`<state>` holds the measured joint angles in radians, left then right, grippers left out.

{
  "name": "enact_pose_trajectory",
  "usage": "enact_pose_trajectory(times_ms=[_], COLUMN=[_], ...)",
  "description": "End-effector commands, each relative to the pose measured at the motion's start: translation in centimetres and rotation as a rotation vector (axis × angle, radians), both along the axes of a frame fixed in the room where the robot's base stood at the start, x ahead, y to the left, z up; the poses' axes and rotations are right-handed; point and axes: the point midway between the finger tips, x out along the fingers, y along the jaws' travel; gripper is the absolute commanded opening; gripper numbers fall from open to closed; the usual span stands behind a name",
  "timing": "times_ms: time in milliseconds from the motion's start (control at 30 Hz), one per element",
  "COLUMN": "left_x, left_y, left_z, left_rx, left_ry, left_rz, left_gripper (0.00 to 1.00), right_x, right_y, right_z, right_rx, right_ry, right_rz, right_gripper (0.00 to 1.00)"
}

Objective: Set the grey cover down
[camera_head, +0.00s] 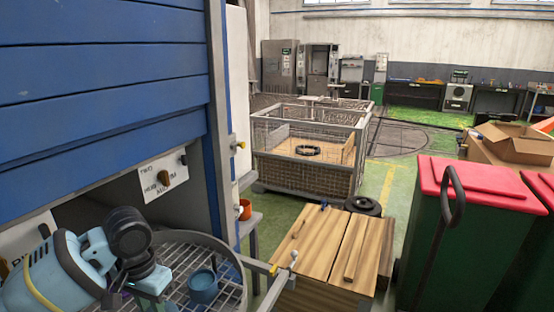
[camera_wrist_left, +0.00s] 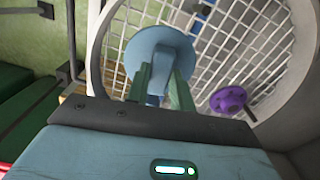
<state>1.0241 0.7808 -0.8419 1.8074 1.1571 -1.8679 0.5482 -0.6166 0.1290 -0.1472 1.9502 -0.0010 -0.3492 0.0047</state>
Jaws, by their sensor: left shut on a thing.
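In the left wrist view, my left gripper (camera_wrist_left: 159,80) has its green fingers shut on the stem of a grey-blue round cover (camera_wrist_left: 160,48). The cover's disc lies beyond the fingertips, over a white wire grid with a broad grey rim (camera_wrist_left: 285,75); I cannot tell whether it touches the grid. In the head view, my left arm enters at lower left over the round wire grid (camera_head: 238,290), and its fingertips are hidden. A blue-grey cup-shaped piece (camera_head: 203,288) shows over the grid there. My right gripper is not in view.
A purple knobbed part (camera_wrist_left: 229,100) lies on the grid, right of the cover. A blue slatted panel (camera_head: 105,70) and grey post stand close above the grid. Wooden crate (camera_head: 330,245), mesh cage (camera_head: 310,175) and red-lidded bins (camera_head: 480,185) stand to the right.

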Motion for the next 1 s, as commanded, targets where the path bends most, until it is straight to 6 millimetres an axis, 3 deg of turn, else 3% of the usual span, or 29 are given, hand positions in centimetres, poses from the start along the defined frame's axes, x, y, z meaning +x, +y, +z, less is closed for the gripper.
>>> enact_pose_trajectory(times_ms=[200,400,600,1000], left_x=[-2.9,-5.2,-6.2,-6.2], left_y=[-3.6,-5.7,-6.4,-6.4], left_z=[0.5,0.5,0.5,0.4], left_rx=[0.0,-0.002,-0.003,-0.003], left_ry=[-0.007,-0.002,0.003,0.005], left_rz=[0.116,0.206,0.243,0.243], left_gripper=[0.0,0.0,0.0,0.0], right_x=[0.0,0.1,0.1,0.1], right_y=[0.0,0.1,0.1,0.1], right_z=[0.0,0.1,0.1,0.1], right_rx=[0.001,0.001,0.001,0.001], right_ry=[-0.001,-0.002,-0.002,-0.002], right_rz=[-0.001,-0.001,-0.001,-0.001], right_gripper=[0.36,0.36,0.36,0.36])
